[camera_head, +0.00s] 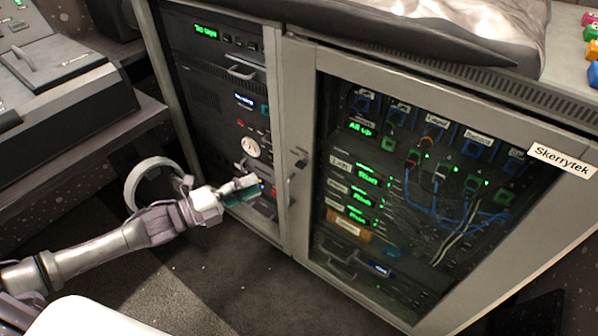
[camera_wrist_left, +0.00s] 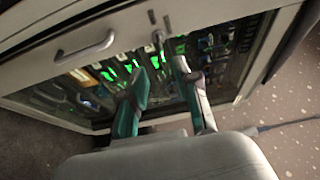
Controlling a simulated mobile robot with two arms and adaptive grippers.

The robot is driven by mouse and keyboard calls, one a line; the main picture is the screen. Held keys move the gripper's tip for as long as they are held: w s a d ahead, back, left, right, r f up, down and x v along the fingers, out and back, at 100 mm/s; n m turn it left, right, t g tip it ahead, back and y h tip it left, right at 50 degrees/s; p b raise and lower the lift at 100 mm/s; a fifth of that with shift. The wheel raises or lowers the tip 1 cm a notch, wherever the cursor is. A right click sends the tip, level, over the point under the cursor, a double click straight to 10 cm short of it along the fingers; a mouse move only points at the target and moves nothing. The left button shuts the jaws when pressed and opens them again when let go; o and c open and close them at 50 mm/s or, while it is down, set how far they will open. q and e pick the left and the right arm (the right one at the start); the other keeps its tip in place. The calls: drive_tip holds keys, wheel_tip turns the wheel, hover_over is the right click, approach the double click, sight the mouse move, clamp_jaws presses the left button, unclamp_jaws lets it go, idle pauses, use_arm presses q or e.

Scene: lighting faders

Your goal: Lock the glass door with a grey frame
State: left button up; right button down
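The glass door (camera_head: 390,190) with its grey frame (camera_head: 300,100) stands closed, as far as I can tell, on the right of the cabinet in the head view. A small lock or key piece (camera_head: 301,162) sits on its left frame, with a pull handle (camera_head: 291,188) below. In the left wrist view the lock piece (camera_wrist_left: 158,38) and handle (camera_wrist_left: 85,47) show on the grey frame, beyond the fingertips. My left gripper (camera_head: 247,190) is open and empty; its teal fingers (camera_wrist_left: 160,72) are apart, not visibly touching the lock. My right gripper is out of view.
A narrower rack section (camera_head: 215,100) with lit displays is left of the glass door. A console (camera_head: 60,80) stands at the far left, and a white ring-shaped object (camera_head: 140,180) is behind my left wrist. Dark floor (camera_head: 220,275) is clear before the cabinet.

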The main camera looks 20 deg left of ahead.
use_arm(q)
drive_tip(key=b+x, duration=0.1)
drive_tip(key=x, duration=1.1)
drive_tip(key=shift+w+d+b, duration=0.2)
drive_tip(key=shift+w+b, duration=0.1)
drive_tip(key=shift+w, duration=0.05)
clamp_jaws()
